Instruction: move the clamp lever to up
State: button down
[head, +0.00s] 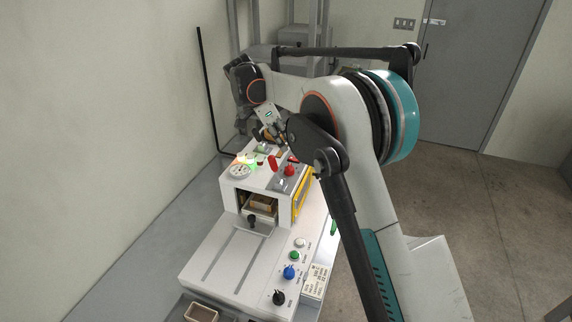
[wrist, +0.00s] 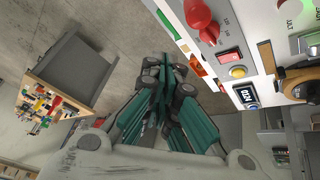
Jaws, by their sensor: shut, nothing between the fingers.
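A white box-forming machine (head: 215,255) stands on a bench in the head view. A red lever-like handle (head: 272,162) stands on top of its housing, beside a red knob (head: 289,170). I cannot tell for sure which part is the clamp lever. A red knob (wrist: 203,18) also shows at the top of the wrist view. My gripper (wrist: 168,73) shows teal and black fingers in the middle of the wrist view. They are shut and empty, over the floor and apart from the panel. In the head view my arm reaches above the housing and largely hides the gripper.
A black and tan part (wrist: 295,82) lies at the right edge of the wrist view, near a small display (wrist: 246,96) and a yellow button (wrist: 238,71). A cabinet (wrist: 75,70) stands beyond open floor.

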aim_at(275, 170)
jog(key=s+f+n+t+y+b, duration=0.4)
jog(key=s+f+n+t+y, duration=0.3)
jog(key=y, duration=0.4)
jog(key=s+d+r+m+t+b, duration=0.1)
jog(key=s+d+r+m+t, duration=0.25)
jog(key=s+d+t, duration=0.35)
jog(key=a+b+x, duration=0.2)
jog(key=x, duration=1.1)
jog(key=shift+r+t+y, duration=0.2)
jog(key=shift+t+y, duration=0.1)
jog(key=shift+t, duration=0.1)
jog(key=shift+s+m, duration=0.1)
jog(key=shift+m, duration=0.15)
